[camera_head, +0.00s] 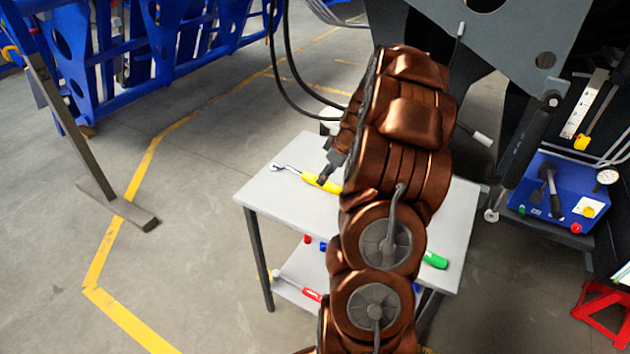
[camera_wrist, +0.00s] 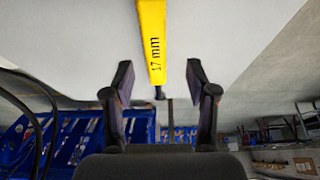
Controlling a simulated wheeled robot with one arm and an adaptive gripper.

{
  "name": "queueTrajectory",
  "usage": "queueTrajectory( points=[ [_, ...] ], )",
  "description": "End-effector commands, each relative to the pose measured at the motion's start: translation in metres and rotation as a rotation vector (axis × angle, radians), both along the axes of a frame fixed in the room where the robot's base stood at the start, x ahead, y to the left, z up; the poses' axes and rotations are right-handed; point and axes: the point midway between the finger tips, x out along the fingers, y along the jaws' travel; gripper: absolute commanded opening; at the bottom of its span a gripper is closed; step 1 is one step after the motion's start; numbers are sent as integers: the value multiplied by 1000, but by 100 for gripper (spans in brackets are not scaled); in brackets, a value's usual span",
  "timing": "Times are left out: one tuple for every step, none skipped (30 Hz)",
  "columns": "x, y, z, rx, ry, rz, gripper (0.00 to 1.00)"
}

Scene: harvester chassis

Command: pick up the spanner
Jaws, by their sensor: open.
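In the wrist view the yellow handle (camera_wrist: 152,40), marked "17 mm", reaches down from the top edge between my fingers. My gripper (camera_wrist: 159,74) is open, with one finger on each side of the handle's end in the picture and nothing held. In the head view my gripper (camera_head: 328,175) is at the handle, partly hidden by my arm. I cannot tell whether it touches.
A green-handled tool (camera_head: 435,260) lies on the table's right part, partly behind my arm. A red-handled tool (camera_head: 311,294) lies on the lower shelf. Black cables (camera_head: 277,60) hang behind the table. The grey chassis plate (camera_head: 510,45) overhangs at upper right.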

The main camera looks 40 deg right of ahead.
Motion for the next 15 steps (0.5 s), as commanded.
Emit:
queueTrajectory(
  points=[
    [2, 0, -2, 2, 3, 1, 57],
    [3, 0, -4, 2, 3, 1, 57],
    [5, 0, -8, 2, 4, 0, 57],
    [7, -1, -11, 3, 3, 2, 57],
    [8, -1, -13, 2, 4, 1, 57],
    [10, -2, -18, 2, 5, 1, 57],
    [12, -2, -20, 2, 5, 0, 57],
    [13, -2, -23, 1, 4, 0, 57],
    [15, -1, -28, 2, 4, 0, 57],
    [16, -1, -30, 2, 4, 1, 57],
    [17, -1, -33, 2, 4, 1, 57],
    [18, 0, -35, 2, 3, 1, 57],
    [19, 0, -37, 1, 1, 1, 57],
    [19, 0, -39, 2, 2, 0, 57],
    [20, 0, -40, 2, 2, 0, 57]
  ],
)
